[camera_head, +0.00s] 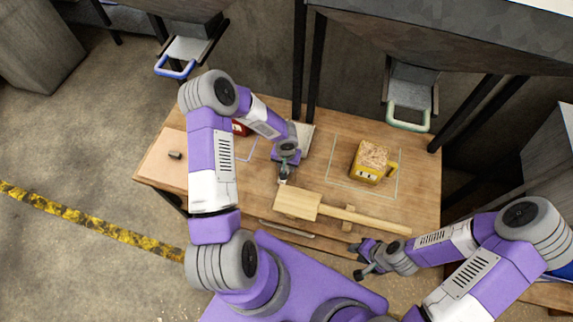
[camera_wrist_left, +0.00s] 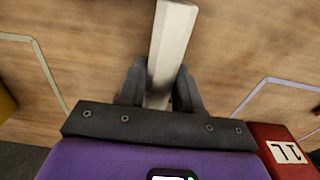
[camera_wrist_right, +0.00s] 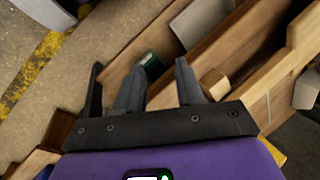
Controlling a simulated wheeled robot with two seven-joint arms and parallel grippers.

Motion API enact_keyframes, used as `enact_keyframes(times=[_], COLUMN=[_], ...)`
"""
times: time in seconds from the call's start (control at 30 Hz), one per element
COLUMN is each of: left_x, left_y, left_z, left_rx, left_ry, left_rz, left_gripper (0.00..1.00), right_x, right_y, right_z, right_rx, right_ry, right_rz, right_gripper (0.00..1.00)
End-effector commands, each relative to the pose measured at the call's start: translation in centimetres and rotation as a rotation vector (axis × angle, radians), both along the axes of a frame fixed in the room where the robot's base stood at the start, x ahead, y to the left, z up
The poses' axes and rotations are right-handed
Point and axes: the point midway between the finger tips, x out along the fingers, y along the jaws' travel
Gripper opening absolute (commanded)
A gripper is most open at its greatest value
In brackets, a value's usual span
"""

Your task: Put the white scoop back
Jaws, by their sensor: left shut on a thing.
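My left gripper (camera_head: 285,172) is over the middle of the table, left of the yellow container. In the left wrist view its fingers (camera_wrist_left: 160,95) are closed on a pale bar of the white scoop (camera_wrist_left: 173,42), which runs out past the fingertips to the top edge. In the head view only a small white bit of it shows below the gripper; the rest is hidden or out of frame. My right gripper (camera_head: 366,262) is at the table's front edge, fingers apart and empty; it also shows in the right wrist view (camera_wrist_right: 160,90).
A yellow container (camera_head: 368,163) of grain stands in an outlined square. A wooden paddle (camera_head: 300,203) lies in front, its handle pointing right. A red box (camera_head: 240,128) is partly behind my left arm. A pale flat piece (camera_head: 304,137) lies behind the left gripper. The right rear tabletop is clear.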

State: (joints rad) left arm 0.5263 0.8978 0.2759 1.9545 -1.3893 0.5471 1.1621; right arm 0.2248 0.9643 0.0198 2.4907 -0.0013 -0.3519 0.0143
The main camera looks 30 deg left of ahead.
Motion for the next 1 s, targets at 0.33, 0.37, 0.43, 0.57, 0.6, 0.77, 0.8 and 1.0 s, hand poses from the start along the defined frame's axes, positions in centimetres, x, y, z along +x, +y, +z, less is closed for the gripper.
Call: enact_keyframes(times=[0.33,0.37,0.43,0.57,0.6,0.77,0.8,1.0], left_x=[0.0,0.0,0.0,0.0,0.0,-0.1,-0.1,-0.3], left_y=[0.0,0.0,0.0,0.0,0.0,0.0,0.0,-0.1], left_z=[-0.1,-0.1,-0.1,0.0,0.2,2.5,3.2,6.4], left_rx=[0.0,0.0,0.0,0.0,0.0,0.001,0.002,0.002], left_ry=[-0.001,-0.001,0.0,0.001,0.0,-0.002,-0.003,-0.003], left_rz=[0.0,0.0,0.0,0.0,0.0,0.0,0.0,0.0], left_gripper=[0.64,0.64,0.64,0.64,0.64,0.64,0.64,0.64], right_x=[0.0,0.0,0.0,0.0,0.0,0.0,0.0,0.0], right_y=[0.0,0.0,0.0,0.0,0.0,0.0,0.0,0.0], right_z=[-0.2,-0.2,-0.2,-0.1,0.0,0.8,1.0,2.0], right_rx=[0.0,0.0,0.0,0.0,0.0,0.0,0.0,0.0], right_ry=[0.0,0.0,0.0,0.0,0.0,0.0,0.0,0.0], right_rz=[0.0,0.0,0.0,0.0,0.0,0.0,0.0,0.0], right_gripper=[0.37,0.37,0.37,0.37,0.37,0.37,0.37,0.37])
